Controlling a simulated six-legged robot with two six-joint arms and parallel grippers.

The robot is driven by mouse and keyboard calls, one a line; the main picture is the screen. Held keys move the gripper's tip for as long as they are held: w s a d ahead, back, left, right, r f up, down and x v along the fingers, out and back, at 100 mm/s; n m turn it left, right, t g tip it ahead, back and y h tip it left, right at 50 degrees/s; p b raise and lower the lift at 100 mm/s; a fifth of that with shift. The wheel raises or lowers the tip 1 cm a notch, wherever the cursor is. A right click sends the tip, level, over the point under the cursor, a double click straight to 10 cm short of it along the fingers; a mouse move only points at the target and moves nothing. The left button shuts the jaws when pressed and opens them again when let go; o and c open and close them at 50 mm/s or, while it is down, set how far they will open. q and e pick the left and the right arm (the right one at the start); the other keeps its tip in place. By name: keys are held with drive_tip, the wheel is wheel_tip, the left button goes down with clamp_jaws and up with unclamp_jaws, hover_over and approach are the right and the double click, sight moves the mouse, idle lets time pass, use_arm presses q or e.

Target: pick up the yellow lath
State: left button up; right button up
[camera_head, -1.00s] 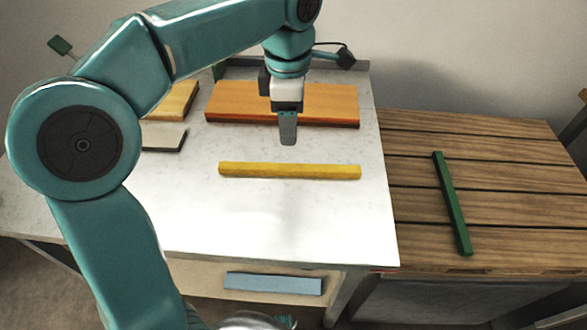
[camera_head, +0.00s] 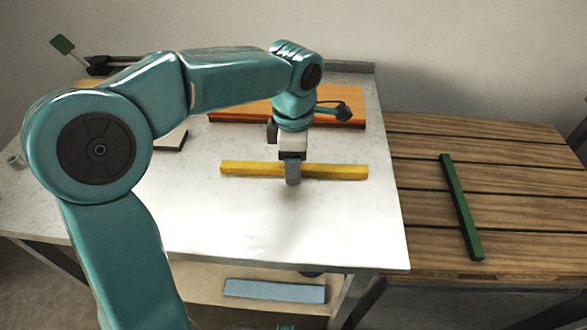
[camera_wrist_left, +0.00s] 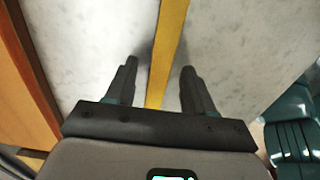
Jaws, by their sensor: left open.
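The yellow lath (camera_head: 335,172) lies flat on the white table, running left to right across its middle. My left gripper (camera_head: 292,180) points down over the middle of the lath and hides a short piece of it. In the left wrist view the lath (camera_wrist_left: 166,50) runs lengthwise between the two open fingers of the left gripper (camera_wrist_left: 158,82). There is a gap on both sides, and the fingers hold nothing. How high the fingertips are above the table is hard to tell. My right gripper is not in view.
An orange board (camera_head: 345,108) lies behind the lath. A green lath (camera_head: 461,208) lies on the slatted wooden table (camera_head: 530,185) at right. A light blue lath (camera_head: 275,291) is on the shelf below the white table (camera_head: 230,235). The white tabletop in front of the lath is clear.

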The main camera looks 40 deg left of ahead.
use_arm(q)
clamp_jaws()
drive_tip(key=shift+w, duration=0.1)
